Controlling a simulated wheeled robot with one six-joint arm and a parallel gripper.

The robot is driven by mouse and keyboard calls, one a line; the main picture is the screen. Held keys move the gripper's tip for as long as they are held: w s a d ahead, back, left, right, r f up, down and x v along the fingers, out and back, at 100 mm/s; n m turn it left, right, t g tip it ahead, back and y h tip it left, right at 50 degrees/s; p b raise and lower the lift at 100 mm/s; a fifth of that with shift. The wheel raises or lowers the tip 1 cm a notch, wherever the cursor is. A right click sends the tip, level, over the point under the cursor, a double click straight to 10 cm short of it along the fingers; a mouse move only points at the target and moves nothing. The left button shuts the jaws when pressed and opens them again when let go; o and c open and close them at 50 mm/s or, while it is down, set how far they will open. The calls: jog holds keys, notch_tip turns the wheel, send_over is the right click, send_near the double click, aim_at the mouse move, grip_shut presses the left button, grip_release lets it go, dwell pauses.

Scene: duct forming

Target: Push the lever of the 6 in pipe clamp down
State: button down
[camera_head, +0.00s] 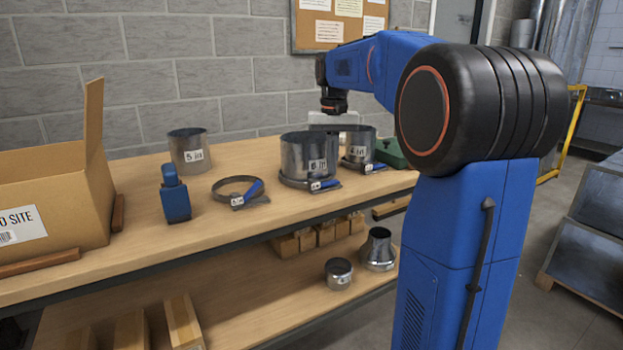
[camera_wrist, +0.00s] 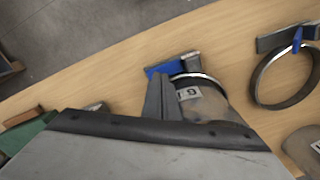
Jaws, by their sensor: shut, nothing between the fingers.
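The 6 in pipe clamp (camera_head: 297,183) sits around the foot of the 6 in pipe (camera_head: 295,155) on the bench. Its blue lever (camera_head: 327,184) is at the front right of the pipe; its exact tilt is hard to tell. In the wrist view the lever (camera_wrist: 160,69) shows just beyond the dark fingers. My gripper (camera_wrist: 158,98) is shut and empty, its fingers beside the labelled pipe (camera_wrist: 208,98). Whether they touch the lever cannot be told.
The 4 in pipe (camera_head: 357,144) with its own clamp lever (camera_head: 373,168) stands close on the right, before a green case (camera_head: 390,153). A loose ring clamp (camera_head: 229,182), the 5 in pipe (camera_head: 187,150), a blue device (camera_head: 174,197) and a cardboard box (camera_head: 50,190) are left.

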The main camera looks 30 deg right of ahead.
notch_tip(320, 180, up, 6)
jog(key=shift+r, duration=0.25)
dwell(0.5)
jog(key=s+a+f+n+t, duration=0.1)
jog(key=s+a+f+n, duration=0.1)
jog(key=s+a+f, duration=0.3)
jog(key=s+a+f+n+t, duration=0.1)
jog(key=s+a+f, duration=0.4)
jog(key=s+f, duration=0.6)
jog(key=s+a+f+n+t, duration=0.2)
jog(key=s+a+f, duration=0.3)
jog(key=s, duration=0.9)
notch_tip(320, 180, down, 3)
jog(key=shift+s+a+r+n+t, duration=0.1)
jog(key=shift+s+a+n+t, duration=0.05)
jog(key=shift+a+n+t, duration=0.2)
